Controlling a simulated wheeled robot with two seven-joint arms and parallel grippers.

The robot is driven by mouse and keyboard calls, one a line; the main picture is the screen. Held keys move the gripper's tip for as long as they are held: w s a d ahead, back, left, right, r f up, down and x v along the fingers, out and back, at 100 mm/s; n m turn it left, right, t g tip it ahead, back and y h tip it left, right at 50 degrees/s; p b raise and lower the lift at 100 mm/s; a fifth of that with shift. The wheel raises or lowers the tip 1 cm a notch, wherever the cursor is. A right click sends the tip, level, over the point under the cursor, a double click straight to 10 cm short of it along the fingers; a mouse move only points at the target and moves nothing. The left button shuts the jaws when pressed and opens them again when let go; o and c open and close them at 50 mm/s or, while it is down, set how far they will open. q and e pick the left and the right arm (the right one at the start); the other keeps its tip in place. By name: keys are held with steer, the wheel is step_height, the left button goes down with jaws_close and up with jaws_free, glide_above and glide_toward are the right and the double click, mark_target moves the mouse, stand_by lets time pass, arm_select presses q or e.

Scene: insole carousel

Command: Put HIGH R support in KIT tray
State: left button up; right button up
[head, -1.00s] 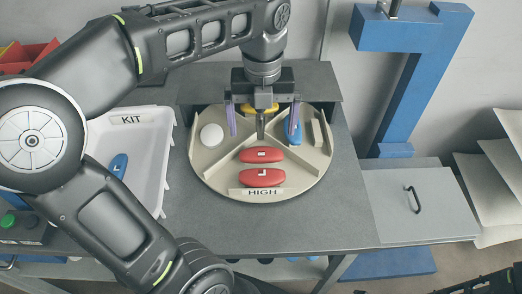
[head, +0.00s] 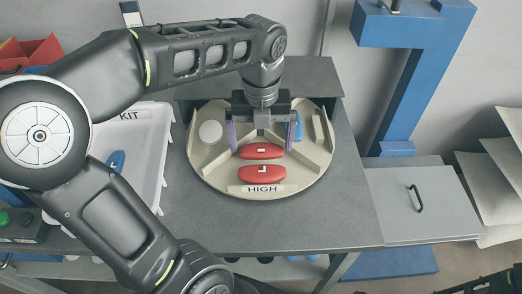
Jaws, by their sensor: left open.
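The round beige carousel (head: 222,187) has its compartment labelled HIGH (head: 262,189) toward me. Two red supports lie in that compartment. The front red support (head: 262,174) bears a white mark like an L; the mark on the rear red support (head: 261,151) is too small to read surely. My left gripper (head: 262,147) points down with its fingers apart, one near each end of the rear support. I cannot tell whether they touch it. The white KIT tray (head: 152,150) stands left of the carousel, partly hidden by my left arm. My right gripper does not show.
A blue support (head: 116,161) lies in the KIT tray. The carousel's other compartments hold a white round piece (head: 210,132) and a blue support (head: 299,127), partly behind the gripper. A blue press frame (head: 405,100) stands right. The grey table (head: 330,215) in front is clear.

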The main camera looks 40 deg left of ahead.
arm_select(q)
steer(key=shift+f, duration=0.6)
steer(key=shift+c, duration=0.3)
steer(key=c, duration=1.1)
steer(key=shift+o, duration=0.2)
steer(key=shift+r, duration=0.1)
